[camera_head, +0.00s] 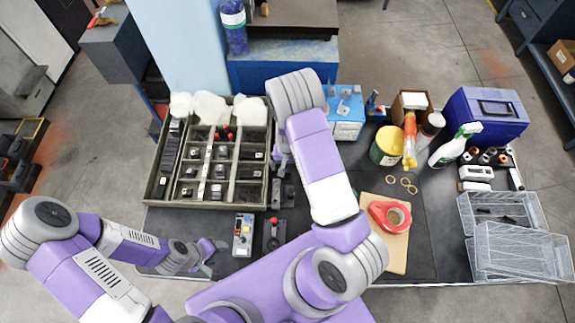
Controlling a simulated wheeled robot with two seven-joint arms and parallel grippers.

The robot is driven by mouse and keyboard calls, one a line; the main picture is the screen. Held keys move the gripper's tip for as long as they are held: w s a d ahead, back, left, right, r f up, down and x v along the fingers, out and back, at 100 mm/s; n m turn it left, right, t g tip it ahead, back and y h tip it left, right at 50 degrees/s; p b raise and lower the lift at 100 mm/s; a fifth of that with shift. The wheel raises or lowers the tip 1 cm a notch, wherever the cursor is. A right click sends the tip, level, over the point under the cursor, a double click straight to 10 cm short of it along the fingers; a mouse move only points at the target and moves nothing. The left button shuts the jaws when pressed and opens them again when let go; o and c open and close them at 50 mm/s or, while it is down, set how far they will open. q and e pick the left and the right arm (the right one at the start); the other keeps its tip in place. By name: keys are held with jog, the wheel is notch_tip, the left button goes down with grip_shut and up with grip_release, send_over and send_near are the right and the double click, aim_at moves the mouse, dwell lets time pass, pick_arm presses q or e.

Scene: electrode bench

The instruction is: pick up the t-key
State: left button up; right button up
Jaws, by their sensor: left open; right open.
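I cannot make out the t-key with certainty; it may be hidden or too small to tell. A compartment tray (147,183) with several small dark parts, a few with red tops, stands at the left of the bench. My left gripper (212,257) is open and empty, low at the bench's front left, left of a grey box with coloured buttons (243,236). My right gripper (282,165) is open by the tray's right side, partly hidden by my own arm. A dark fixture with a red knob (274,234) stands below it.
A yellow tin (387,146), a spray bottle (452,146) and a blue toolbox (487,115) stand at the back right. Wire baskets (520,252) sit at the right edge. Dark mat (430,215) is bare between them.

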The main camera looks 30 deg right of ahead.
jog(key=shift+s+f, duration=0.1)
jog(key=shift+f, duration=0.3)
jog(key=shift+c, duration=0.2)
jog(key=c, duration=0.7)
jog(key=shift+r, duration=0.1)
jog(key=shift+c, duration=0.2)
notch_tip(320, 180, up, 10)
jog(key=shift+f+p, duration=0.1)
jog(key=shift+p, duration=0.3)
